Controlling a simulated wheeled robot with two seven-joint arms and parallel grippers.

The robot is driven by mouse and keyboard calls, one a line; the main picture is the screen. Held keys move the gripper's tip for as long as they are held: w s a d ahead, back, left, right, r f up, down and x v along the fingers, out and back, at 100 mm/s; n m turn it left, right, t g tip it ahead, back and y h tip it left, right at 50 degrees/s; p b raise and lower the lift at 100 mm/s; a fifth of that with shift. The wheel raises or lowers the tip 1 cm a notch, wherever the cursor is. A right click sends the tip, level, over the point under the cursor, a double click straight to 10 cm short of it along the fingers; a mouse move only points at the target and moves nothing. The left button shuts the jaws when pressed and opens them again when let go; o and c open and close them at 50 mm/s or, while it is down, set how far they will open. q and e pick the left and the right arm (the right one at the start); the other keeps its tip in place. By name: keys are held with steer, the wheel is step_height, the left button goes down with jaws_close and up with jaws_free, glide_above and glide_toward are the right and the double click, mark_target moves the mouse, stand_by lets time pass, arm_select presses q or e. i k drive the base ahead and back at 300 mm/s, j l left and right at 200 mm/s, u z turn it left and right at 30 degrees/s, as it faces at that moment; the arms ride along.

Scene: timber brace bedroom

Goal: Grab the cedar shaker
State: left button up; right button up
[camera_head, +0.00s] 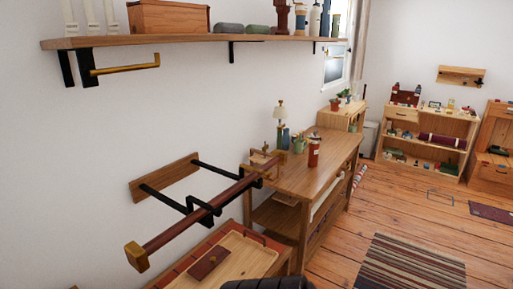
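I cannot tell for certain which item is the cedar shaker. A dark reddish-brown turned piece (282,16) stands upright on the wall shelf, towards its right end. A red bottle-like container (314,151) with a loop on top stands upright on the wooden side table (322,171). Neither is touched by a gripper. Neither of my grippers shows in this view.
The wall shelf (150,41) carries a wooden box (168,17), and bottles stand near the reddish piece. A wall-mounted bar (190,226) juts out in front of the side table. A striped rug (410,265) lies right on the plank floor, with open floor around it.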

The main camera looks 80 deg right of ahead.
mark_target(314, 143)
steer(key=z, duration=3.1)
steer(key=u, duration=0.6)
steer(key=i+l+u, duration=0.15)
steer(key=l+u, duration=0.15)
steer(key=i+l+u, duration=0.1)
steer(key=l+u, duration=0.15)
steer(key=i+l+u, duration=0.1)
steer(key=l+u, duration=0.2)
steer(key=l, duration=0.15)
steer(key=l+u, duration=0.3)
steer(key=i+l, duration=0.05)
steer(key=l, duration=0.05)
